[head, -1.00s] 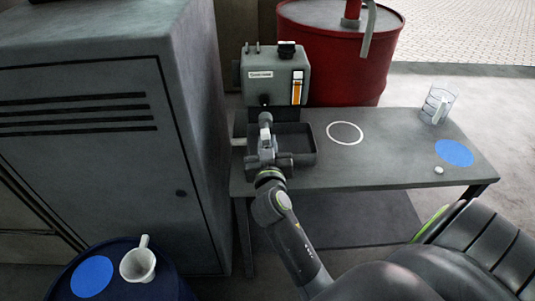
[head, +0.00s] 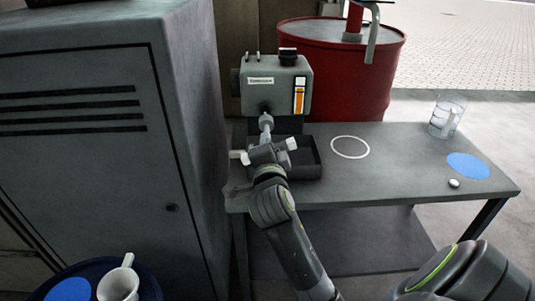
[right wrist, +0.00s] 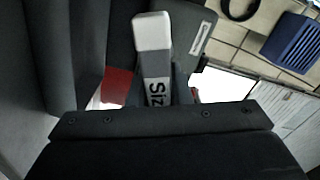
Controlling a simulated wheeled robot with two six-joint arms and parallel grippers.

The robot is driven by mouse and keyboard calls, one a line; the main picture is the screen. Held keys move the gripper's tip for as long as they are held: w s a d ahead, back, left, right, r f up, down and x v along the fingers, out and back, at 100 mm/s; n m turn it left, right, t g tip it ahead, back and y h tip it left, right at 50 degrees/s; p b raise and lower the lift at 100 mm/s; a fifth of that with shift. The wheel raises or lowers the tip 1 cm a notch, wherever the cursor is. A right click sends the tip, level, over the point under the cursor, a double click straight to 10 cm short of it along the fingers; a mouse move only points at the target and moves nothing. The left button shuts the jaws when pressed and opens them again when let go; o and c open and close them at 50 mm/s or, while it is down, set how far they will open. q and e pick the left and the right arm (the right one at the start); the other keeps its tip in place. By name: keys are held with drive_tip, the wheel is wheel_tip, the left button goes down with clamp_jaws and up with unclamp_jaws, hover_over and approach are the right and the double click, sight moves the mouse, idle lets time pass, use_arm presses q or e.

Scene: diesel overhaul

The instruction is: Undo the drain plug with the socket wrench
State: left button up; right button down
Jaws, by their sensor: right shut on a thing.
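The grey engine housing (head: 276,88) stands at the back of the bench, with a gauge strip on its right side. The socket wrench (head: 266,122) reaches up to the lower front of the housing. Its tip is at the dark round spot there, and the drain plug itself is hidden or too small to make out. My right gripper (head: 268,154) is shut on the wrench, low in front of the housing and over the black tray (head: 312,172). My left gripper is not in view.
A grey cabinet (head: 90,170) stands close on the left. A red drum (head: 375,70) is behind the bench (head: 400,180). A clear jug (head: 447,115), a blue disc (head: 467,166) and a white ring (head: 350,147) are on the right.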

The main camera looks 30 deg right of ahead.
sight(266, 126)
drive_tip(key=m, duration=0.1)
drive_tip(key=m+b, duration=0.2)
drive_tip(key=m, duration=0.1)
drive_tip(key=shift+w+d, duration=0.15)
drive_tip(key=shift+w, duration=0.1)
drive_tip(key=shift+x, duration=1.1)
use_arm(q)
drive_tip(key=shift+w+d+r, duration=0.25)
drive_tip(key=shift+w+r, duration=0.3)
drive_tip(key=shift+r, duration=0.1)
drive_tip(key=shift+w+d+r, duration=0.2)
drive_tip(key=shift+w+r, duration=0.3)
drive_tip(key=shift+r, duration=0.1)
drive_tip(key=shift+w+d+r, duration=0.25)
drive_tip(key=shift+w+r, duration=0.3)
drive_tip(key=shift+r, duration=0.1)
use_arm(e)
drive_tip(key=shift+w+d, duration=0.25)
drive_tip(key=shift+w, duration=0.2)
